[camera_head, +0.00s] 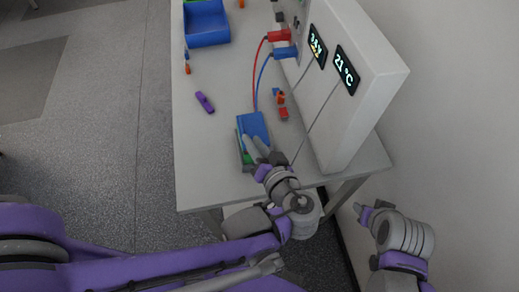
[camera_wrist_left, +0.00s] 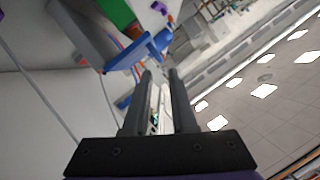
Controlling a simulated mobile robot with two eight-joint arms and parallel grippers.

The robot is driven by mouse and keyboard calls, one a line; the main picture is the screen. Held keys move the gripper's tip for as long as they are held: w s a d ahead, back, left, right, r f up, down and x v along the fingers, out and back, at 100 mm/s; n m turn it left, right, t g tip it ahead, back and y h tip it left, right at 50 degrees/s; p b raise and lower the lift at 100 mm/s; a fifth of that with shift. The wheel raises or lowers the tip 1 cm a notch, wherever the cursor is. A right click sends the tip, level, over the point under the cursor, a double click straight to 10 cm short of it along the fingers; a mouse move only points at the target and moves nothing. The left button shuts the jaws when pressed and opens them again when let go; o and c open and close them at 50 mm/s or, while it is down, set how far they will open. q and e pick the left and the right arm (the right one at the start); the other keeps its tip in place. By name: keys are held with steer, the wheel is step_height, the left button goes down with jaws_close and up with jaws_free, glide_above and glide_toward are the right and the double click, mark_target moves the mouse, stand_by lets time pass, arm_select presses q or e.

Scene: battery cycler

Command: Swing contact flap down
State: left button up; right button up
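A holder with a blue upper part, which looks like the contact flap (camera_head: 255,126), and a green edge (camera_head: 240,147) stands near the table's front edge. Red and blue cables run to it. My left gripper (camera_head: 252,145) is at its near side, fingers apart with a gap between them. In the left wrist view, a blue part (camera_wrist_left: 136,52) and a green part (camera_wrist_left: 116,12) lie just beyond the left fingertips (camera_wrist_left: 160,74). Contact cannot be told; the fingers partly hide the holder. My right gripper (camera_head: 370,211) is off the table at the right, its opening unclear.
The white cycler (camera_head: 340,105) with two displays stands on the table's right side. Red (camera_head: 279,36) and blue (camera_head: 285,53) plugs sit at its front. The table's left front is clear.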

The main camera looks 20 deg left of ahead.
arm_select(q)
steer(key=shift+v, duration=1.9)
